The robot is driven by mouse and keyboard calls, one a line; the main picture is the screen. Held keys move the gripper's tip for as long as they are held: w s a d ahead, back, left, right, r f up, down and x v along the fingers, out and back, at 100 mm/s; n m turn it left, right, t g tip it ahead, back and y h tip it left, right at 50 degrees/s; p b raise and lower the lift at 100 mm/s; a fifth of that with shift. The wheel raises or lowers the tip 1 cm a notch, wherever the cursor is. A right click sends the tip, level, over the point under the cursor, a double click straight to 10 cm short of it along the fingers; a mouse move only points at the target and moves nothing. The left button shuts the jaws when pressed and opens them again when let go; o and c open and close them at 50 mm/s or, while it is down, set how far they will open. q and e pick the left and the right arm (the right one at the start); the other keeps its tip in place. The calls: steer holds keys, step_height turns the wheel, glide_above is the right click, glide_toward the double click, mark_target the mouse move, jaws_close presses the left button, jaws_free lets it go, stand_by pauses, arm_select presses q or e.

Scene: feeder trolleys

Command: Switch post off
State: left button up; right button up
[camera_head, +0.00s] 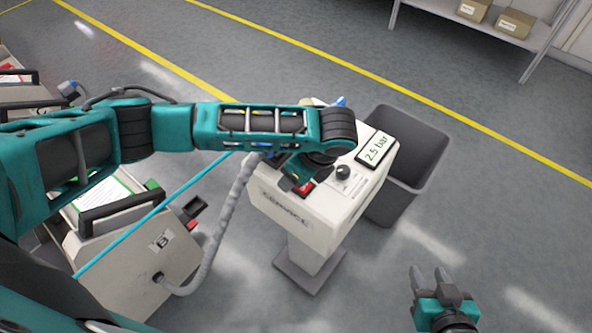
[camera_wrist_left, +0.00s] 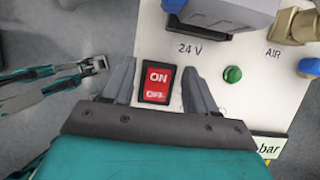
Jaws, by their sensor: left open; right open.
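The service post (camera_head: 300,215) is a white box on a grey foot in the middle of the head view. Its red ON/OFF rocker switch (camera_wrist_left: 157,83) is on the post's panel, with ON above OFF in the left wrist view. My left gripper (camera_wrist_left: 159,67) is open, its fingers on either side of the switch with gaps; I cannot tell whether it touches the panel. In the head view my left wrist hides most of that gripper, and part of the red switch (camera_head: 305,188) shows. My right gripper (camera_head: 428,272) is open and empty over the floor at lower right.
A green button or lamp (camera_wrist_left: 232,74), a 24 V plug (camera_wrist_left: 215,15) and a brass AIR fitting (camera_wrist_left: 298,25) are near the switch. A 2.5 bar display (camera_head: 374,150) tops the post. A grey bin (camera_head: 420,165) stands behind. A trolley (camera_head: 150,245) with a grey hose (camera_head: 222,225) is left.

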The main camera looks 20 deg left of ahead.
arm_select(q)
steer(key=v, duration=1.2)
steer(key=shift+r, duration=0.4)
steer(key=shift+d, duration=0.1)
steer(key=s+d+f+n+h, duration=0.4)
steer(key=s+d+n+h, duration=0.3)
steer(key=s+h, duration=0.15)
steer(key=s+a+f+n+t+y, duration=0.1)
steer(key=s+a+f+n, duration=0.2)
steer(key=a, duration=0.4)
steer(key=s+a+f+n+y, duration=0.1)
steer(key=s+a+n+y, duration=0.15)
steer(key=a+n, duration=0.35)
steer(key=s+a+f+n+t, duration=0.1)
steer(key=s+a+f+n, duration=0.2)
steer(key=a, duration=0.4)
steer(key=w+d+f+t+h, duration=0.1)
steer(key=w+d+f+t, duration=0.2)
steer(key=w+f+t, duration=0.4)
steer(key=shift+d, duration=0.15)
